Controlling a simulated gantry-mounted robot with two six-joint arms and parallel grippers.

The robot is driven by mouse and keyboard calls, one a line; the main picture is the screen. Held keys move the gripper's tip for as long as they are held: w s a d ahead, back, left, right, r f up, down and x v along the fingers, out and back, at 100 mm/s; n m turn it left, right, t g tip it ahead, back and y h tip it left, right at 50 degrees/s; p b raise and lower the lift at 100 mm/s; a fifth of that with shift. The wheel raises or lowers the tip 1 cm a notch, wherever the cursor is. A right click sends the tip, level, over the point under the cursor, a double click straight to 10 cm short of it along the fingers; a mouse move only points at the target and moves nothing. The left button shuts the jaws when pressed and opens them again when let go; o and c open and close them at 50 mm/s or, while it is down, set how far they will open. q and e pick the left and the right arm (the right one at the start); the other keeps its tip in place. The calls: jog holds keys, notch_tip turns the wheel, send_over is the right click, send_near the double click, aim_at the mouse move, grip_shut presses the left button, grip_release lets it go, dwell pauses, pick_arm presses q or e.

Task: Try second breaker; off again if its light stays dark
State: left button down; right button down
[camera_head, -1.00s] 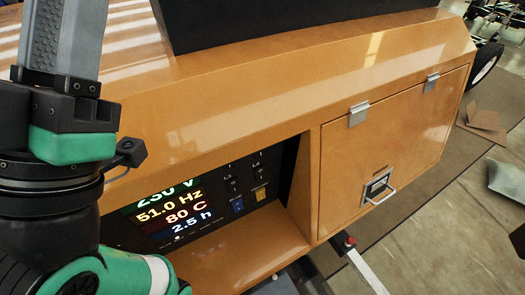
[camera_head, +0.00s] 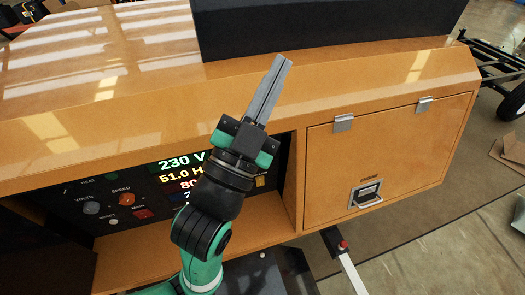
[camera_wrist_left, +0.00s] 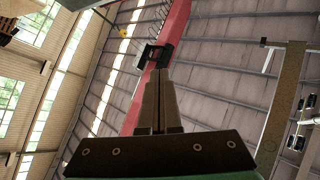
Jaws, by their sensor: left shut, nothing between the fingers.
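The orange light tower cabinet (camera_head: 150,135) fills the head view, with a black control panel (camera_head: 85,180) in its open recess. The panel's display (camera_head: 182,162) reads 230 V and 51.0 H, its lower lines partly covered by my left arm. My left gripper (camera_head: 284,60) is shut and empty, pointing up and right in front of the cabinet's upper edge; its fingers also show in the left wrist view (camera_wrist_left: 158,90). A yellow switch (camera_head: 260,181) shows just right of my wrist. The breakers cannot be made out behind my arm. My right gripper is out of view.
A closed door (camera_head: 385,150) with a latch handle (camera_head: 367,193) is right of the recess. A black box (camera_head: 310,25) stands on top of the cabinet.

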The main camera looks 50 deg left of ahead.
pick_arm(q)
jog(key=s+f+m+g+p, duration=0.3)
jog(key=s+f+m+p, duration=0.1)
jog(key=f, duration=0.8)
jog(key=s+f+m+g+h+p, duration=0.1)
jog(key=s+f+m+g+p, duration=0.3)
jog(key=f, duration=0.8)
jog(key=shift+s+a+f+m+h+p, duration=0.4)
jog(key=shift+m+p, duration=0.25)
jog(key=shift+m, duration=0.35)
jog(key=shift+w+a, duration=0.1)
jog(key=shift+w, duration=0.1)
jog(key=w+a+f+p, duration=0.1)
jog(key=w+a, duration=0.5)
jog(key=w, duration=0.5)
jog(key=shift+a, duration=0.35)
jog(key=shift+f, duration=0.1)
